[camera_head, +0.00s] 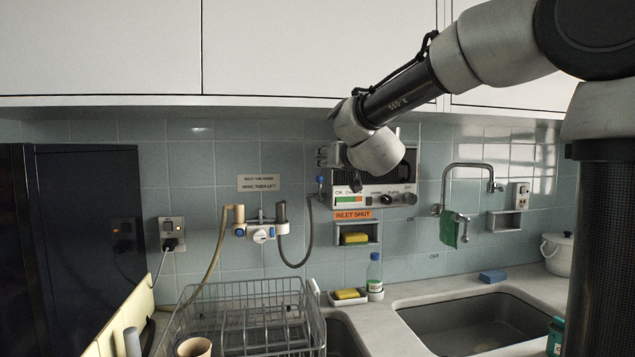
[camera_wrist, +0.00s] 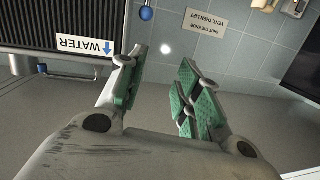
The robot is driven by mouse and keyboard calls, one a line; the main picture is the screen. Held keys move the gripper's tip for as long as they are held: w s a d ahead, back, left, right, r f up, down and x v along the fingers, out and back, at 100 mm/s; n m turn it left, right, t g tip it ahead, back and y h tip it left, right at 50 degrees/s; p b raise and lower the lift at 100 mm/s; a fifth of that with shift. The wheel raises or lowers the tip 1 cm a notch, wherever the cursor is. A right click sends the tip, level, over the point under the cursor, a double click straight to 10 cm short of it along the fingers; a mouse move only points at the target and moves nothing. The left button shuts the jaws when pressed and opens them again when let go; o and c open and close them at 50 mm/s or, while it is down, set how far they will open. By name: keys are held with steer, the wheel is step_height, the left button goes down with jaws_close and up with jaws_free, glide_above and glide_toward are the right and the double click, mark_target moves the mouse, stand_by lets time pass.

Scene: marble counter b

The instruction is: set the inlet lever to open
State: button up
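A blue ball-tipped lever (camera_head: 321,181) stands at the left side of the wall unit (camera_head: 372,198), above an orange label reading "INLET SHUT" (camera_head: 352,214). In the wrist view a blue ball (camera_wrist: 146,13) shows at the top edge, beyond the fingertips; it looks like the same lever's knob. My gripper (camera_head: 324,156) is just above the lever in the head view. In the wrist view my gripper (camera_wrist: 159,64) has its green-padded fingers spread, with nothing between them. The lever's shaft is mostly hidden. A "WATER" label (camera_wrist: 86,46) with a blue arrow is on the unit.
A tap block with hoses (camera_head: 262,231) is on the wall to the left. A wire rack (camera_head: 235,318) stands below it. A tap with a green cloth (camera_head: 449,226) and a sink (camera_head: 475,322) are at right. Cabinets (camera_head: 300,50) hang overhead.

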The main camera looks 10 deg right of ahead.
steer(key=w+a+m+t+h, duration=0.2)
steer(key=w+a+m+h, duration=0.15)
steer(key=w+h, duration=0.4)
steer(key=m+g+h, duration=0.5)
steer(key=h, duration=0.2)
glide_toward(318, 180)
steer(key=x, duration=0.2)
steer(key=shift+y, duration=0.25)
steer(key=x, duration=0.7)
steer(key=shift+w+d+r, duration=0.15)
steer(key=shift+w+d, duration=0.05)
steer(key=shift+c, duration=0.2)
jaws_close()
